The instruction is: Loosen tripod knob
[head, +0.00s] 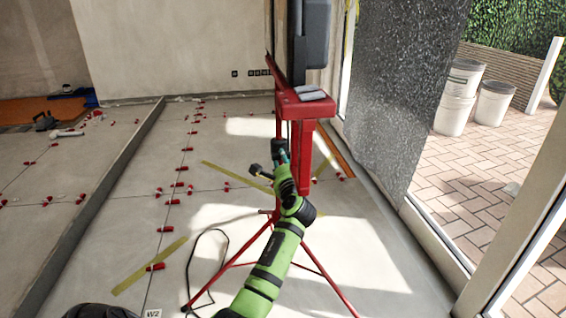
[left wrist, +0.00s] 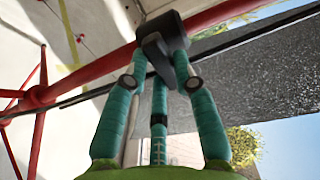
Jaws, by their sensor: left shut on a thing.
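A red tripod (head: 308,150) stands upright on the tiled floor with its legs spread. In the head view a black knob (head: 278,146) sits on its post, just below the top plate. My left gripper (head: 282,160) reaches up to it from the front. In the left wrist view the black knob (left wrist: 172,28) sits against a red tube of the tripod (left wrist: 110,62). The teal fingers of my left gripper (left wrist: 160,62) are closed around the knob and touch it. The fingers hide part of the knob. My right gripper is not in view.
A dark grey device (head: 311,40) is mounted on the tripod's top. A black cable (head: 193,262) lies on the floor at the left leg. Red levelling clips (head: 155,267) dot the tile joints. A grey speckled panel (head: 400,85) and white buckets (head: 494,102) are at the right.

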